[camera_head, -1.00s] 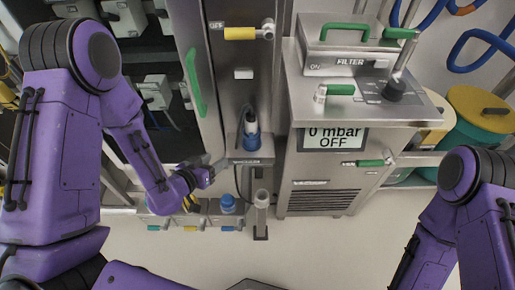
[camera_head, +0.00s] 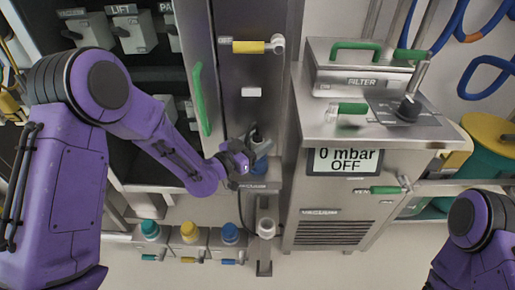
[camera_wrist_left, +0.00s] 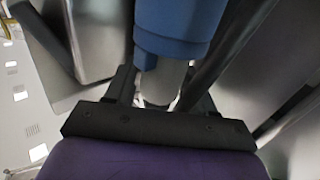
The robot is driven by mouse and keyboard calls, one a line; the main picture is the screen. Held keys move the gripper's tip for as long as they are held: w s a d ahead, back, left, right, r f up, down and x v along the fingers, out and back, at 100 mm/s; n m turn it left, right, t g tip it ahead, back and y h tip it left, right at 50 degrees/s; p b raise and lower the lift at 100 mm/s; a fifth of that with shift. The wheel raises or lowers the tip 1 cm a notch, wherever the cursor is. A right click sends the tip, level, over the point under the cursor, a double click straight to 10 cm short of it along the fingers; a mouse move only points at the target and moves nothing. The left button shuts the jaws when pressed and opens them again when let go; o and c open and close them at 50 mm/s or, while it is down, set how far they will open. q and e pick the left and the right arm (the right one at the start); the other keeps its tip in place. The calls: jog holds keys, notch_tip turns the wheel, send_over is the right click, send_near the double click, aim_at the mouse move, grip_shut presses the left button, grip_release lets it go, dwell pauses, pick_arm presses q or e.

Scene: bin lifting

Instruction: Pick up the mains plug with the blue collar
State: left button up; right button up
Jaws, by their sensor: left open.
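The mains plug with the blue collar (camera_head: 261,164) stands in a small grey holder on the steel cabinet in the head view, partly hidden by my left gripper. My left gripper (camera_head: 246,163) is right at the plug, coming from the left. In the left wrist view the blue collar (camera_wrist_left: 175,32) fills the top middle, with a paler grey part below it. The plug lies in line with the space between the open fingers. I cannot tell whether they touch it. My right arm shows at the lower right of the head view, but its gripper is out of frame.
The vacuum unit (camera_head: 341,160) reading "0 mbar OFF" stands just right of the plug. A green door handle (camera_head: 201,98) is to the upper left. Several capped sockets (camera_head: 190,233) line the bottom, and a grey post with a pale top (camera_head: 266,228) stands below the holder.

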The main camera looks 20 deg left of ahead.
aim_at(257, 134)
pick_arm(q)
jog(key=c, duration=0.9)
jog(key=shift+c, duration=0.2)
jog(key=shift+r, duration=0.1)
jog(key=shift+r, duration=0.2)
notch_tip(257, 134, up, 3)
jog(key=shift+a+p, duration=0.1)
jog(key=shift+p, duration=0.35)
jog(key=s+d+r+p, duration=0.2)
jog(key=s+r+p, duration=0.2)
jog(key=s+p, duration=0.2)
jog(key=s+d+r+p, duration=0.2)
jog(key=s+r+p, duration=0.3)
jog(key=s+p, duration=0.1)
jog(key=shift+s+d+r, duration=0.2)
jog(key=shift+s+d, duration=0.15)
jog(key=shift+s, duration=0.35)
